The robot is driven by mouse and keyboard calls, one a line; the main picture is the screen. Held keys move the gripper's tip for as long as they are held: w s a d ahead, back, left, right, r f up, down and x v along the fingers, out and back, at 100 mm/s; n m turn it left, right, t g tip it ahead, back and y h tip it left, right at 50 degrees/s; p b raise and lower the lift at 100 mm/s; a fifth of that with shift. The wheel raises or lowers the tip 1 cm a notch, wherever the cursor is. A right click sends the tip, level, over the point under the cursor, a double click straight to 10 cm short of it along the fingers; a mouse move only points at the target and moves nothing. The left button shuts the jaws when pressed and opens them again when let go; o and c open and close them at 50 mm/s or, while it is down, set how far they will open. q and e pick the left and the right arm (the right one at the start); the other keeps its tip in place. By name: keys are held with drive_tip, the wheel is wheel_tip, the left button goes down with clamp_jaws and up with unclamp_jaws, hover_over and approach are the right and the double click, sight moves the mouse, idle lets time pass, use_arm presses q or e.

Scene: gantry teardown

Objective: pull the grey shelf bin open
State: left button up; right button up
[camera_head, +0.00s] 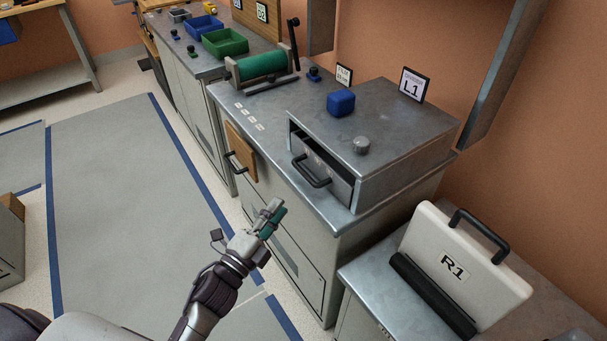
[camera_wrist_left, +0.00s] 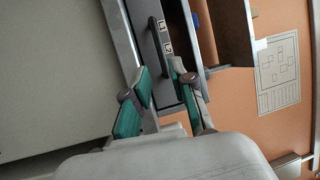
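The grey shelf bin (camera_head: 338,184) sits in the open front of a grey metal housing (camera_head: 395,130) on the counter. Its front carries a black bar handle (camera_head: 311,174), and a dark gap shows above the front. My left gripper (camera_head: 274,212) is in front of the counter, lower than the handle and to its left, apart from it. In the left wrist view, its teal-padded fingers (camera_wrist_left: 160,75) are spread with nothing between them. A dark handle (camera_wrist_left: 155,38) shows beyond the fingertips. My right gripper is in neither view.
A white R1 case (camera_head: 465,270) stands on the lower right surface. A green roller (camera_head: 262,65) is farther back.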

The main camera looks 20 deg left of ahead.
sight(303, 172)
use_arm(q)
drive_tip(key=p+x, duration=0.1)
drive_tip(key=x, duration=1)
drive_tip(key=shift+w+d+f, duration=0.1)
drive_tip(key=shift+w, duration=0.3)
drive_tip(key=shift+c, duration=0.2)
clamp_jaws()
